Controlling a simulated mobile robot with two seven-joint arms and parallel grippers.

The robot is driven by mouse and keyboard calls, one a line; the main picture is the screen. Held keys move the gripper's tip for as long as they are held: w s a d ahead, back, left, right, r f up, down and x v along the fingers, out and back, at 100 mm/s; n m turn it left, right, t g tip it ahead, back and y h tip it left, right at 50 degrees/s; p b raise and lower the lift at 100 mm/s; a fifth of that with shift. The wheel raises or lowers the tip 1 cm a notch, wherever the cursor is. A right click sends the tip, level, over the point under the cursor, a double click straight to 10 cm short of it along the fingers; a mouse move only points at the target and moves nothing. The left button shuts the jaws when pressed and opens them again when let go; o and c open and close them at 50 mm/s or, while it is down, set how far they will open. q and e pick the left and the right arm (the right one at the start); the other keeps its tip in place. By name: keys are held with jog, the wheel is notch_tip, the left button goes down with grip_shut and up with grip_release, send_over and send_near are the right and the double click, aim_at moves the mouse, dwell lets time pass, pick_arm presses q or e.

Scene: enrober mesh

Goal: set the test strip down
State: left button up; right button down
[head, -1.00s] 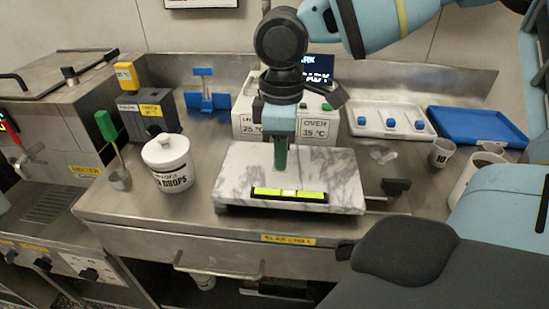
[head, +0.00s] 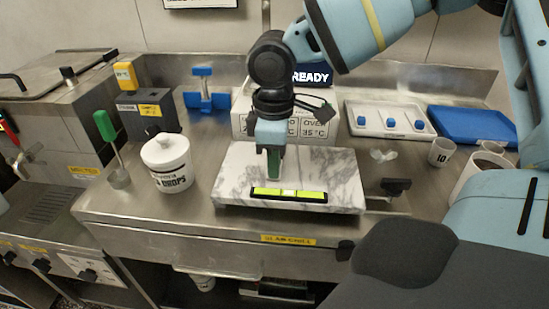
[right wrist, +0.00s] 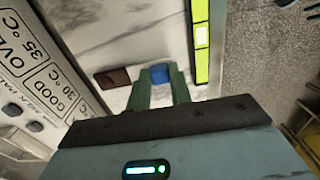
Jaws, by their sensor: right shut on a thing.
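My right gripper (head: 274,176) is over the left-middle part of the marble slab (head: 340,172), fingers pointing down. In the right wrist view its green fingers (right wrist: 161,76) are closed on a small blue piece (right wrist: 160,73), which I take for the grip of the test strip. A dark brown flat piece (right wrist: 112,78) shows just left of the fingers; I cannot tell whether it joins the blue piece. The strip is hidden behind the fingers in the head view. I cannot tell whether it touches the slab. My left gripper is not in view.
A yellow-green level (head: 289,194) lies along the slab's front edge. The white tester box (head: 242,122) stands close behind the slab. A lidded white pot (head: 167,163) is to the left. A white tray (head: 365,126), blue tray (head: 470,128) and cup (head: 440,152) are right.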

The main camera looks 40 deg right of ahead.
jog(key=shift+f, duration=0.15)
jog(key=c, duration=1.3)
grip_release()
jog(key=shift+o, duration=0.2)
notch_tip(320, 180, up, 12)
jog(key=p, duration=0.1)
jog(key=shift+r, duration=0.2)
